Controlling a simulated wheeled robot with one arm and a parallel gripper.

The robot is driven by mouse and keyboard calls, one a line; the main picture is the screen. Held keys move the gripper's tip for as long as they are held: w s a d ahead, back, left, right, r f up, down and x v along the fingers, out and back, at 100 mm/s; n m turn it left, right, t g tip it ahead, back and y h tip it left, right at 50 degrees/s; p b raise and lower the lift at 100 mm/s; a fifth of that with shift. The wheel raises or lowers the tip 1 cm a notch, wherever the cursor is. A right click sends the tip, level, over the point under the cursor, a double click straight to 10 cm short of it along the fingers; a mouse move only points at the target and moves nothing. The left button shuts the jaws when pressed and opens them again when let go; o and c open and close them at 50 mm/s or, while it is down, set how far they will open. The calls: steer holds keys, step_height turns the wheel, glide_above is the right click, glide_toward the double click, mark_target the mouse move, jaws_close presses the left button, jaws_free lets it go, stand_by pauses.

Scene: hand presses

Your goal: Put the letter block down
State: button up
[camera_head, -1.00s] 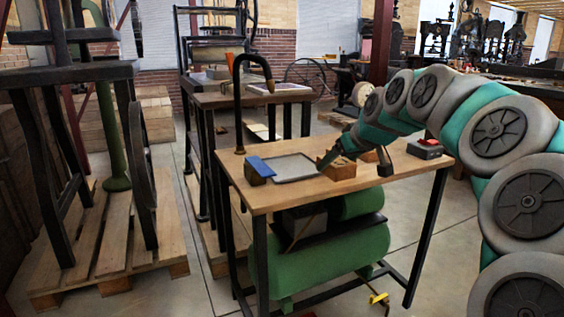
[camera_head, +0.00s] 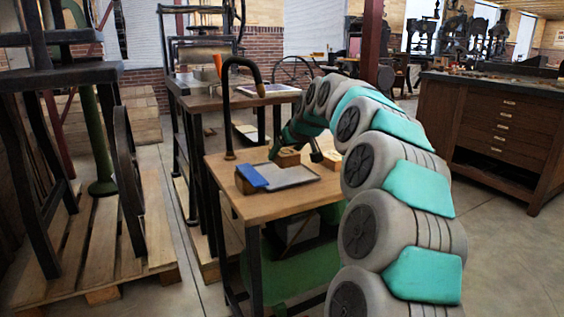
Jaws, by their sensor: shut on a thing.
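My gripper (camera_head: 276,151) is small in the camera_head view, low over the table behind the grey plate. A wooden block (camera_head: 288,157), which I take for the letter block, is right at its fingers. My gripper is shut on it. The fingers partly hide the block, and I cannot tell whether it touches the table. The wooden table (camera_head: 265,206) has a flat grey plate (camera_head: 287,177) on it.
A blue-topped block (camera_head: 250,178) is at the plate's left. A curved black bar (camera_head: 227,105) rises at the table's back left. Another small wooden piece (camera_head: 332,158) lies right of my gripper. The table's front strip is clear.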

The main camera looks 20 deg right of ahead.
steer(key=shift+w+a+f, duration=0.1)
steer(key=shift+w+a, duration=0.05)
steer(key=shift+w, duration=0.4)
steer(key=shift+f, duration=1.7)
steer(key=shift+f, duration=0.2)
steer(key=o, duration=1.5)
steer(key=shift+r, duration=0.25)
steer(key=v, duration=1.2)
steer(key=shift+f+b, duration=0.1)
steer(key=shift+b, duration=0.3)
